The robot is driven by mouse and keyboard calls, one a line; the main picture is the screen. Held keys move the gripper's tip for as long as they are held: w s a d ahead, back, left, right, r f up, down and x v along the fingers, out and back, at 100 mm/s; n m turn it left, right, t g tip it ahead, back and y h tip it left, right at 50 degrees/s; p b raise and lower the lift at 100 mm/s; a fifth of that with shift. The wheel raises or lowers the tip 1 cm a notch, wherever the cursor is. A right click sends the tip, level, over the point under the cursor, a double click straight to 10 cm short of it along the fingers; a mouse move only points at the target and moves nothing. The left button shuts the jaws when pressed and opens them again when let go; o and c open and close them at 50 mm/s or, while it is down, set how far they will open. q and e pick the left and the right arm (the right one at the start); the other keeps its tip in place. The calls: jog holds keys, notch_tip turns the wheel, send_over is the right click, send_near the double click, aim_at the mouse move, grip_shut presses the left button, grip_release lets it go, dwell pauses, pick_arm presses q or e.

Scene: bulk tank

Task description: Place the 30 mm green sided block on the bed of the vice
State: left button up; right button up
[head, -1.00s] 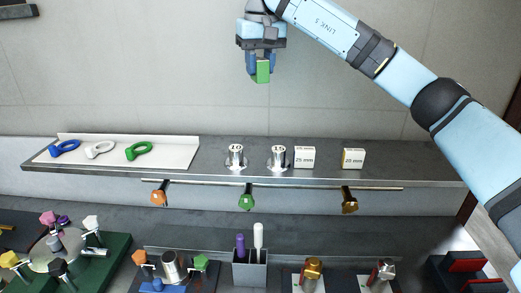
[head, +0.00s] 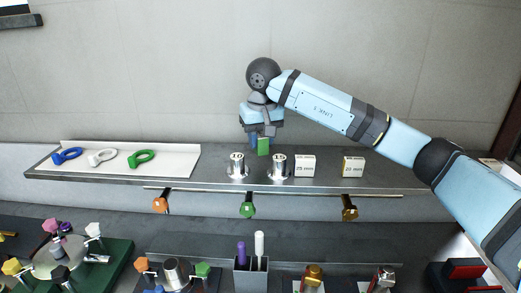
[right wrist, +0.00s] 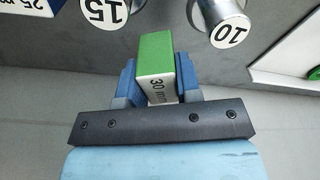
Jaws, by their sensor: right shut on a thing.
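The green-sided block (head: 263,147) is held upright between the fingers of my right gripper (head: 262,138). In the right wrist view the block (right wrist: 154,55) shows a green face and a white face marked "30 mm", with a blue finger on each side. It is behind the two metal posts on the shelf; I cannot tell whether it touches the shelf. A dark thing with red faces (head: 465,271), apparently the vice, is at the lower right of the head view, partly cut off, far from my right gripper. My left gripper is not in view.
A white tray (head: 180,158) holds rings. Coloured knobs hang from a rail (head: 300,192) below.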

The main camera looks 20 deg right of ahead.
aim_at(260, 152)
jog(key=shift+f, duration=1.8)
jog(key=shift+f, duration=0.15)
jog(key=o, duration=0.9)
